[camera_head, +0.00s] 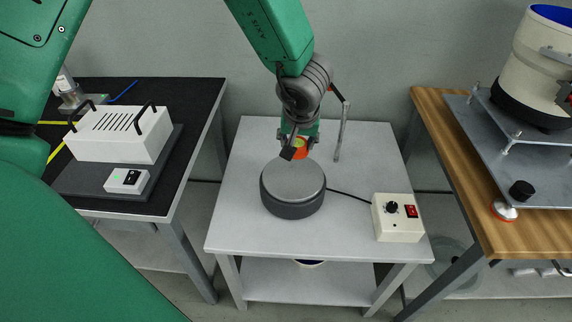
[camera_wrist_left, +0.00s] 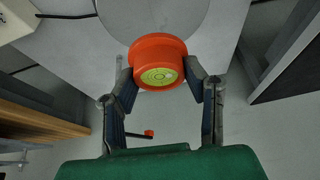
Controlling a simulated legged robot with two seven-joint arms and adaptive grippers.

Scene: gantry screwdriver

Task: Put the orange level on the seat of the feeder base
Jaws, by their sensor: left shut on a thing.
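The orange level (camera_head: 301,153) is a small round disc with a yellow-green bubble face. My left gripper (camera_head: 297,146) is shut on it, just behind the far edge of the feeder base (camera_head: 292,210). The feeder base is a dark grey cylinder with a lighter flat round top, on the small table. In the left wrist view the level (camera_wrist_left: 158,50) sits between the two fingertips (camera_wrist_left: 160,84), its bubble face toward the camera. The base's round top (camera_wrist_left: 180,14) shows beyond it; I cannot tell whether they touch. My right gripper is not in view.
The small grey table (camera_head: 235,225) also holds a white control box (camera_head: 397,218), with a cable to the base, and a thin stand (camera_head: 342,130). A dark bench (camera_head: 190,110) with a white device is left. A wooden bench (camera_head: 470,185) with a bowl feeder is right.

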